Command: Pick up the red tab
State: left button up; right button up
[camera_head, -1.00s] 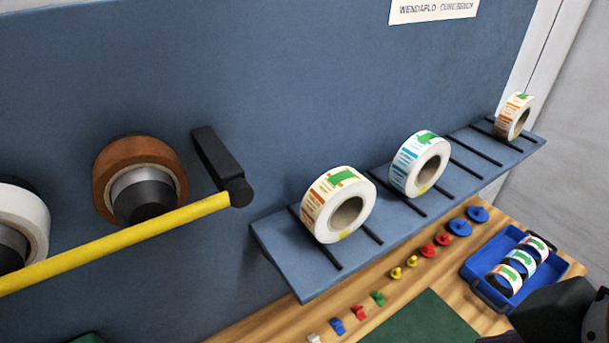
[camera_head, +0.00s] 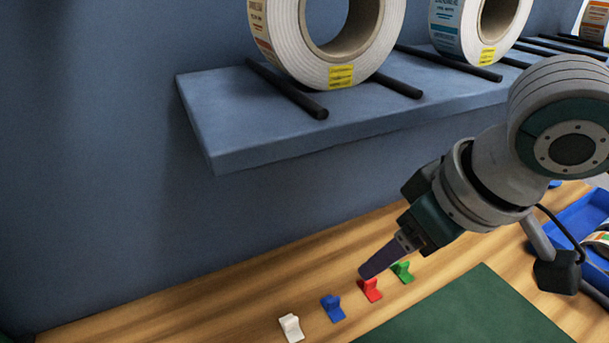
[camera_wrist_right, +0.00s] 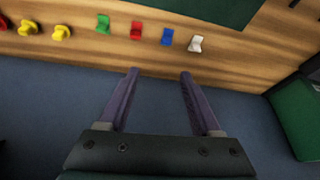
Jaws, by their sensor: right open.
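The red tab (camera_head: 370,290) stands on the wooden bench between the blue tab (camera_head: 332,308) and the green tab (camera_head: 402,271). It also shows in the right wrist view (camera_wrist_right: 136,30), ahead of the fingertips and a little left of the middle. My right gripper (camera_head: 366,274) appears just above and behind the red tab in the head view. In the wrist view its two fingers (camera_wrist_right: 158,72) are apart with nothing between them, and the red tab lies beyond their tips. My left gripper is not in view.
A white tab (camera_head: 291,327) stands left of the blue one. A dark green mat (camera_head: 470,312) lies in front of the tabs. A blue shelf (camera_head: 225,155) with label rolls (camera_head: 290,62) overhangs behind. A blue tray (camera_head: 585,215) is at the right.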

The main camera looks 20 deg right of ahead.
jog(key=m+b, duration=0.1)
jog(key=b, duration=0.4)
send_near(373, 282)
jog(key=shift+m+h, duration=0.3)
jog(key=shift+h, duration=0.1)
jog(key=b+x, duration=0.1)
jog(key=x, duration=0.3)
jog(key=shift+w+a, duration=0.1)
jog(key=shift+w, duration=0.15)
pick_arm(q)
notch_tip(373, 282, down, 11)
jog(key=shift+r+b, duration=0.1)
jog(key=shift+b, duration=0.8)
pick_arm(e)
jog(key=x, duration=0.5)
jog(key=shift+s+a, duration=0.15)
jog(key=shift+a, duration=0.15)
jog(key=shift+c, duration=0.2)
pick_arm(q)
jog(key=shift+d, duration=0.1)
pick_arm(e)
grip_shut()
